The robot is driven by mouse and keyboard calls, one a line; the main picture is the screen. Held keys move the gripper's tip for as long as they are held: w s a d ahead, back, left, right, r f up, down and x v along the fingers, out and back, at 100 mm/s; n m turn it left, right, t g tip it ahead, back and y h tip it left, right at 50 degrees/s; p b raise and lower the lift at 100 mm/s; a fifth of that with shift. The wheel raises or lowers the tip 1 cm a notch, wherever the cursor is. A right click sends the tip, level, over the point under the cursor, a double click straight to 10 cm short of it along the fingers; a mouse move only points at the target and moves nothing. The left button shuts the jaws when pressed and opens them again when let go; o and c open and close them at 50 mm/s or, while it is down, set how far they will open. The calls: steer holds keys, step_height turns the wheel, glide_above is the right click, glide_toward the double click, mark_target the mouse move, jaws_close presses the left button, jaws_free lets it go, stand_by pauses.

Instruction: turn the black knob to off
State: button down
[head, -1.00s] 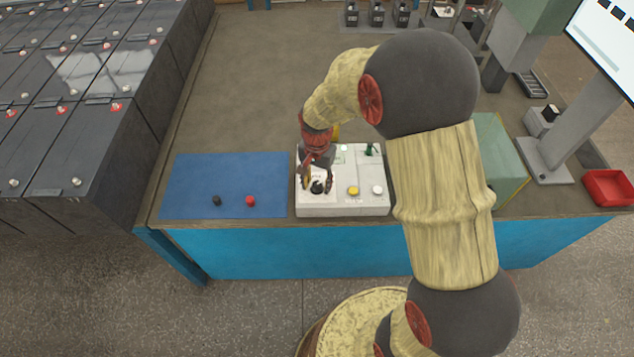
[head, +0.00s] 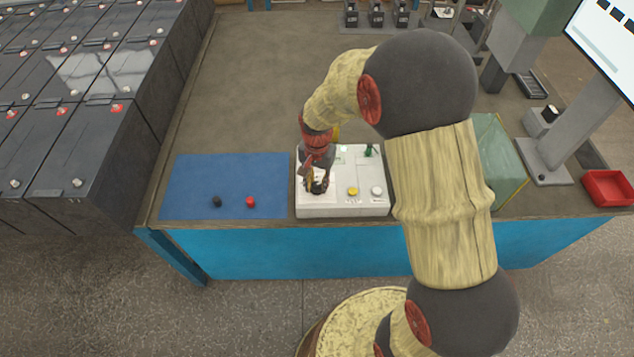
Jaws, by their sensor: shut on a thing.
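The black knob (head: 317,187) is on the front left of a light grey control box (head: 345,210) on the workbench. My gripper (head: 317,184) points down over it, its fingers shut on the knob from both sides. The fingers hide much of the knob, and I cannot read its pointer or marks. The box also bears a yellow button (head: 352,191), a white button (head: 377,191) and a green switch (head: 368,150).
A blue mat (head: 230,180) with a black cap (head: 217,201) and a red cap (head: 250,202) lies left of the box. A green case (head: 498,160) and a red tray (head: 608,187) are to the right. The bench (head: 250,80) behind is largely clear.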

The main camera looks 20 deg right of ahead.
steer(key=n+p, duration=0.2)
steer(key=shift+r+n, duration=0.15)
steer(key=shift+n, duration=0.15)
steer(key=n+p, duration=0.2)
steer(key=n, duration=0.1)
steer(key=shift+n, duration=0.3)
steer(key=n+p, duration=0.2)
steer(key=n, duration=0.1)
steer(key=shift+n, duration=0.4)
steer(key=n+p, duration=0.1)
steer(key=n, duration=0.2)
steer(key=shift+n+p, duration=0.3)
steer(key=shift+p, duration=0.05)
steer(key=n+p, duration=0.1)
steer(key=n, duration=0.4)
steer(key=shift+p, duration=0.4)
steer(key=shift+n+p, duration=0.55)
steer(key=shift+n, duration=1.85)
steer(key=c, duration=1.5)
jaws_free()
